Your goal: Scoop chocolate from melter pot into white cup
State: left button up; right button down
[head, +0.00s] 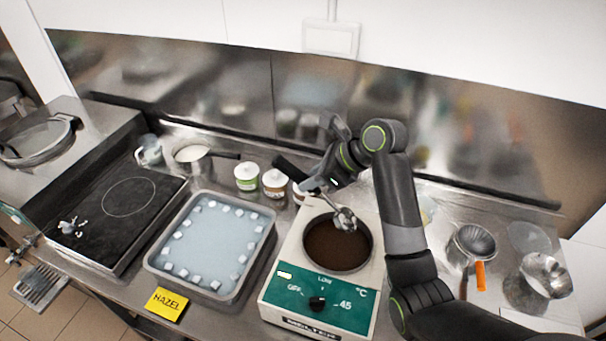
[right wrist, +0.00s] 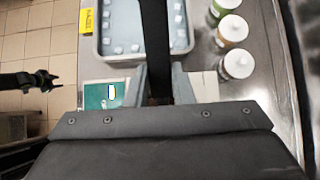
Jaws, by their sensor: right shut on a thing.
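The melter (head: 318,290) is a white box with a green front panel, and its round pot (head: 337,243) holds dark brown chocolate. My right gripper (head: 313,184) is above the melter's back left side, shut on the black handle of a ladle (head: 345,219). The ladle's metal bowl is at the back of the pot's opening; I cannot tell whether it touches the chocolate. The black handle (right wrist: 155,45) also shows between the fingers in the right wrist view. My left gripper (right wrist: 50,81) shows small at the left there, its fingers apart and empty. I cannot make out a white cup.
A tray (head: 210,293) with small white cubes lies left of the melter. Lidded jars (head: 246,178) stand behind it. A hot plate (head: 120,205) and a saucepan (head: 193,158) are further left. A strainer (head: 474,243) and metal bowl (head: 545,276) are at right.

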aim_at(339, 209)
jog(key=shift+s+d+f, duration=0.1)
jog(key=shift+d+f, duration=0.1)
jog(key=shift+f, duration=0.05)
jog(key=shift+d+f, duration=0.1)
jog(key=shift+f, duration=0.5)
jog(key=shift+a+f, duration=0.3)
jog(key=shift+f, duration=0.9)
jog(key=shift+d+f, duration=0.2)
jog(key=shift+f, duration=0.6)
jog(key=shift+s+d+f, duration=0.3)
jog(key=shift+d+f, duration=0.3)
jog(key=shift+d, duration=0.1)
jog(key=shift+s+d+f, duration=0.25)
jog(key=shift+d+f, duration=0.4)
jog(key=shift+d, duration=0.05)
jog(key=shift+s+d+f, duration=0.3)
jog(key=shift+d+f, duration=0.3)
jog(key=shift+d, duration=0.1)
pick_arm(q)
jog(key=shift+s+d, duration=0.2)
jog(key=shift+d, duration=0.6)
pick_arm(e)
jog(key=w+a+r+g+h, duration=0.2)
jog(key=a+r+h, duration=0.1)
jog(key=a+h, duration=0.3)
jog(key=shift+w+a+g, duration=0.3)
jog(key=shift+w+g, duration=0.1)
